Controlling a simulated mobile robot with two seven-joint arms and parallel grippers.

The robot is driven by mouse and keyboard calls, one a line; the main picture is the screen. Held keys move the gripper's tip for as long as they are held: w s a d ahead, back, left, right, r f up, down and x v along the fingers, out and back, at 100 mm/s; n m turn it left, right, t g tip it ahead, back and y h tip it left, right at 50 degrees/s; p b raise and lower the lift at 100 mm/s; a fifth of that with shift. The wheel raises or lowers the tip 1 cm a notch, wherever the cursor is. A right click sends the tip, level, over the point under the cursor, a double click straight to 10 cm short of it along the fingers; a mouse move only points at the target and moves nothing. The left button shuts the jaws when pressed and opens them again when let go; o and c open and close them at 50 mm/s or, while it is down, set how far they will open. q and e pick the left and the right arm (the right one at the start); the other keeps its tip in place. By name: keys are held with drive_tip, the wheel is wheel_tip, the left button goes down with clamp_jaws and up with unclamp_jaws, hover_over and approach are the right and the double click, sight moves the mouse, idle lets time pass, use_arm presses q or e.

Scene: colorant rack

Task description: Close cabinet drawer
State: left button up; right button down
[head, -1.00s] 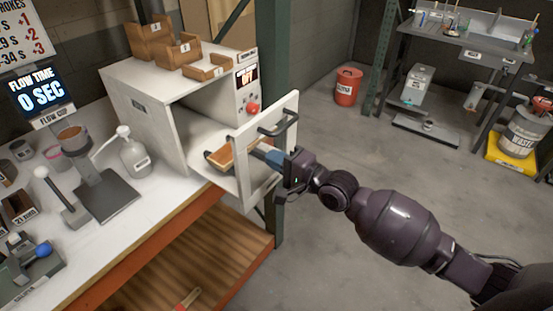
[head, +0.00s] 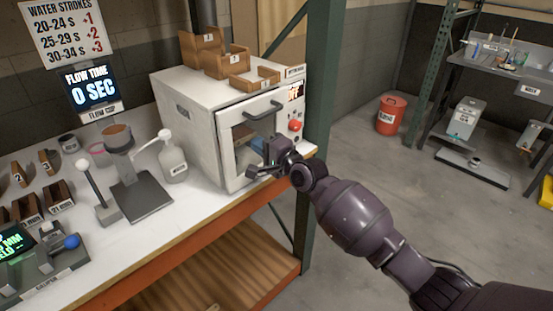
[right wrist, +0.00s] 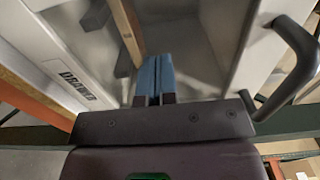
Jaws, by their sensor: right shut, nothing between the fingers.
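The white cabinet (head: 190,120) stands on the bench with its drawer front (head: 275,97) up against the cabinet's opening. Any small gap cannot be told. The front has a dark handle (head: 263,108) near its top and a window, through which a wooden box (head: 243,133) shows dimly. My right gripper (head: 258,145) is at the lower right of the window, shut and empty. In the right wrist view its blue fingertips (right wrist: 154,75) point at the window area, and the handle (right wrist: 292,62) is at the right. Contact cannot be told. My left gripper is not in view.
Wooden boxes (head: 225,60) stand on the cabinet top. A red knob (head: 295,126) is on the cabinet's right side. A pump bottle (head: 173,162) stands left of the cabinet. A green post (head: 322,110) is close on the right.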

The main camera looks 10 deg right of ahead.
drive_tip(key=shift+b+x, duration=0.35)
drive_tip(key=shift+x, duration=0.9)
drive_tip(key=shift+r, duration=0.25)
